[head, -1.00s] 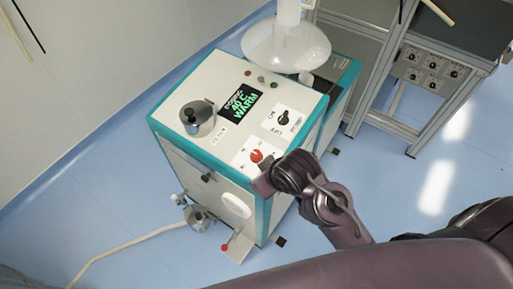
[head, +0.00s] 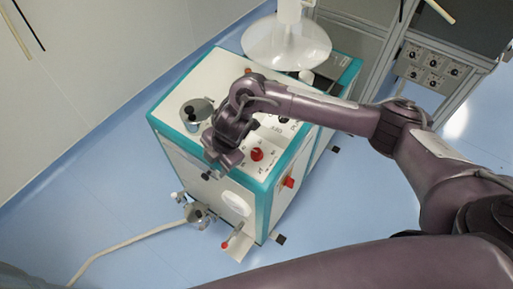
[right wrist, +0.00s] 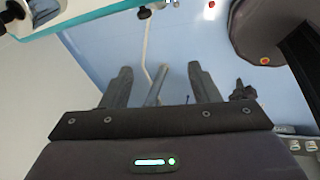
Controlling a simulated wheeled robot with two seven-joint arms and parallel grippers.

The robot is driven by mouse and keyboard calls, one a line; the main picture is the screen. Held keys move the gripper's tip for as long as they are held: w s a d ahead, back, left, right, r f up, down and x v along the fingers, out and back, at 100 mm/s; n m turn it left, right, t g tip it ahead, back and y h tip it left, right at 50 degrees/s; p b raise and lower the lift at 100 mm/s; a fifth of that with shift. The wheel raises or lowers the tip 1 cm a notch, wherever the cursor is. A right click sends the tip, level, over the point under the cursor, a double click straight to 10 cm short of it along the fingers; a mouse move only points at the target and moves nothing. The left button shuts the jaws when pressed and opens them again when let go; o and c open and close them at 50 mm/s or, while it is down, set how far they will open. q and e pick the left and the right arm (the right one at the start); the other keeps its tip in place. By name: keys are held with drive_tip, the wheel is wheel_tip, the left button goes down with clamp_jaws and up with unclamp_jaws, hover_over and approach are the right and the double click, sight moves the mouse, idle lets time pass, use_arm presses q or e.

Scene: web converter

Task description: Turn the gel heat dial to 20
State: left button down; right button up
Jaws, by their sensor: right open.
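The machine (head: 185,165) is a white cabinet with teal edges. My right gripper (head: 217,158) is over its front top edge, between the metal pot and the red dial (head: 257,154). In the right wrist view its fingers (right wrist: 160,72) are apart, with nothing between them. I cannot read which control is the gel heat dial. My left gripper is out of view.
A lidded metal pot (head: 191,115) and a translucent dome (head: 287,45) stand on the machine. A red knob (head: 289,182) sits on its right side. A pipe fitting and hose (head: 130,241) lie low in front. A grey bench (head: 400,135) stands right.

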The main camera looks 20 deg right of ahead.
sight(256, 151)
drive_tip(key=w+d+h, duration=0.1)
drive_tip(key=d, duration=0.3)
drive_tip(key=w+d+r+g+h, duration=0.1)
drive_tip(key=d, duration=0.3)
drive_tip(key=w+d+r+m+h, duration=0.1)
drive_tip(key=d, duration=0.4)
drive_tip(key=shift+w+r, duration=0.2)
drive_tip(key=shift+w, duration=0.05)
drive_tip(key=shift+f+g, duration=0.2)
drive_tip(key=shift+g, duration=0.1)
wheel_tip(256, 151, down, 7)
drive_tip(key=shift+w+a+f+b, duration=0.1)
drive_tip(key=shift+b, duration=0.95)
drive_tip(key=c, duration=1)
